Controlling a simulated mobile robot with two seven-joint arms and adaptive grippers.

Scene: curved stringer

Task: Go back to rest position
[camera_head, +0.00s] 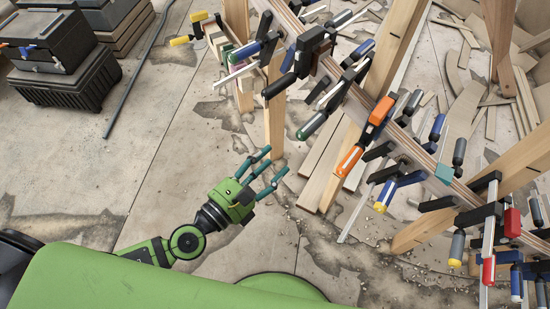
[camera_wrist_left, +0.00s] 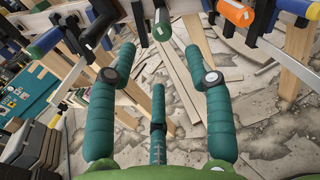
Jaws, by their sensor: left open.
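My left gripper (camera_head: 264,172) is open and empty in the head view, with its teal fingers spread and pointing right. It is over the concrete floor, just in front of a wooden leg of the curved stringer (camera_head: 429,158). The stringer is a long wooden beam lined with many clamps. In the left wrist view the open fingers (camera_wrist_left: 160,75) point toward the wooden supports, with nothing between them. An orange-handled clamp (camera_head: 349,160) hangs on the stringer; it also shows in the left wrist view (camera_wrist_left: 236,12). My right gripper is not in view.
A black crate (camera_head: 70,85) with cases on top stands at the upper left. Wood planks and scraps (camera_head: 472,110) lie on the floor behind the stringer. A thin pipe (camera_head: 135,78) lies on the floor. The floor left of my gripper (camera_head: 150,130) is clear.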

